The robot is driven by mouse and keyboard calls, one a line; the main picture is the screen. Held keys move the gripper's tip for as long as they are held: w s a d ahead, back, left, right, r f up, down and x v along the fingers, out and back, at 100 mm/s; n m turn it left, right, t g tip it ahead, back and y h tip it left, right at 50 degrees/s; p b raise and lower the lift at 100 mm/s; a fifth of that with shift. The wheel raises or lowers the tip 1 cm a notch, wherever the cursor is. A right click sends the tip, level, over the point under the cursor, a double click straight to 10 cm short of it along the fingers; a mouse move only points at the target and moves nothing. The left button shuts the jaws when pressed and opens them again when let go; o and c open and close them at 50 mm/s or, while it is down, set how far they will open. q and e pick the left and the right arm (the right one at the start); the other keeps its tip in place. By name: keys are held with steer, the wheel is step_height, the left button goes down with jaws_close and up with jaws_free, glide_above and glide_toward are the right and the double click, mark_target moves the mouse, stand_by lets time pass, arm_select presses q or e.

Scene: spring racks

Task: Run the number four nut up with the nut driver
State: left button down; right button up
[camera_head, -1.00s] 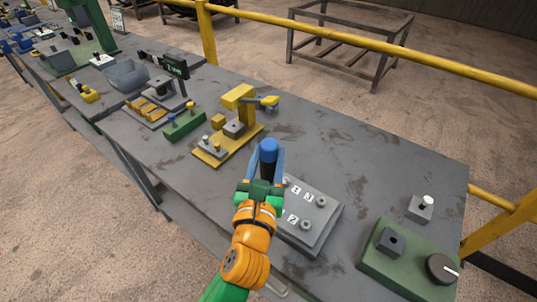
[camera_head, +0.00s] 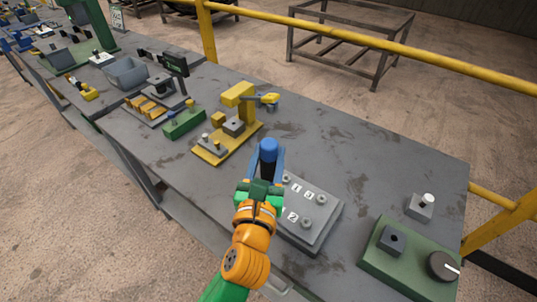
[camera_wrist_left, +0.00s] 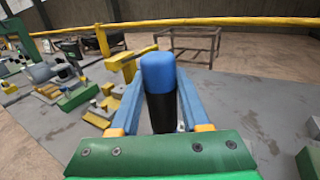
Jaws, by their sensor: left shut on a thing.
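The nut driver, with a blue cap (camera_head: 268,150) and a dark body below it, stands about upright between the fingers of my left gripper (camera_head: 266,163). The gripper is shut on it; the left wrist view shows it too (camera_wrist_left: 160,85). The number four label and the driver's lower end are hidden. My right gripper is out of view.
A green base with a dark block and knob (camera_head: 410,258) lies at the right, with a small grey block and white peg (camera_head: 420,207) behind it. A yellow press fixture (camera_head: 240,120) stands left of the driver. The bench beyond the plate is clear.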

mark_target(268, 146)
arm_select(q)
steer(key=shift+f+b, duration=0.3)
steer(key=shift+f, duration=0.35)
stand_by(0.9)
step_height(268, 146, up, 8)
steer(key=p, duration=0.7)
steer(key=shift+f+p, duration=0.2)
steer(key=shift+p, duration=0.2)
steer(key=shift+f, duration=0.1)
stand_by(0.5)
